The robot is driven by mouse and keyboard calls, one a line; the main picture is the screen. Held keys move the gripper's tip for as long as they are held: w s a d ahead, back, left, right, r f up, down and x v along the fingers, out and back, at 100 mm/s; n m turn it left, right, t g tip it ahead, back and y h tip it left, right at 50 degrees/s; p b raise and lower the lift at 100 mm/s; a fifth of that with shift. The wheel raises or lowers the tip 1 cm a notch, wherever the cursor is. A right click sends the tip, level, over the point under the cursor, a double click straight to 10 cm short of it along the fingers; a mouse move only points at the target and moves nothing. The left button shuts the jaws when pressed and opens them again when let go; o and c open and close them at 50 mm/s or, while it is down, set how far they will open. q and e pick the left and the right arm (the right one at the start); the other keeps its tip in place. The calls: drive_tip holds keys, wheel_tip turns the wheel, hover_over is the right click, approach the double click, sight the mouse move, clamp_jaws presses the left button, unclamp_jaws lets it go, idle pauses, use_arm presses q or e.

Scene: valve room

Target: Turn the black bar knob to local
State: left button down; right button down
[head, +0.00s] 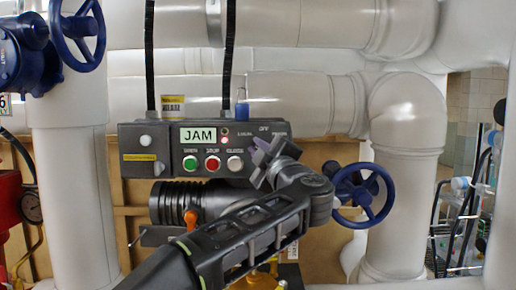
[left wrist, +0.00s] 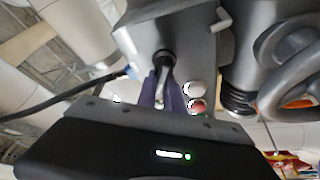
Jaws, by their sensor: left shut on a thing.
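A dark grey control box (head: 150,150) hangs on the pipes in the middle of the head view. Its panel has a screen reading JAM (head: 198,136) and small position lettering at the upper right, where one word looks like OFF. My left gripper (head: 263,150) is at the right part of the panel and hides the knob in the head view. In the left wrist view my left gripper (left wrist: 166,88) has its two fingers shut on the black bar knob (left wrist: 163,58); the bar's exact angle is hard to tell. My right gripper is not in view.
Green (head: 190,162), red (head: 212,163) and white (head: 235,163) buttons sit just left of my gripper. A blue handwheel (head: 363,195) is close on the right, and another (head: 78,30) is at upper left. White pipes (head: 405,140) surround the box.

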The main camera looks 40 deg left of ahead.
use_arm(q)
drive_tip(key=shift+w+d+f, duration=0.15)
drive_tip(key=shift+w+f, duration=0.1)
drive_tip(key=shift+f, duration=0.1)
drive_tip(key=c, duration=1.7)
unclamp_jaws()
drive_tip(key=shift+o, duration=1.1)
drive_tip(key=shift+w, duration=0.2)
drive_tip(key=shift+s+r, duration=0.1)
drive_tip(key=shift+s, duration=0.15)
drive_tip(key=b+v, duration=0.2)
drive_tip(key=v, duration=0.5)
drive_tip(key=shift+d+b, duration=0.3)
drive_tip(key=shift+b, duration=0.05)
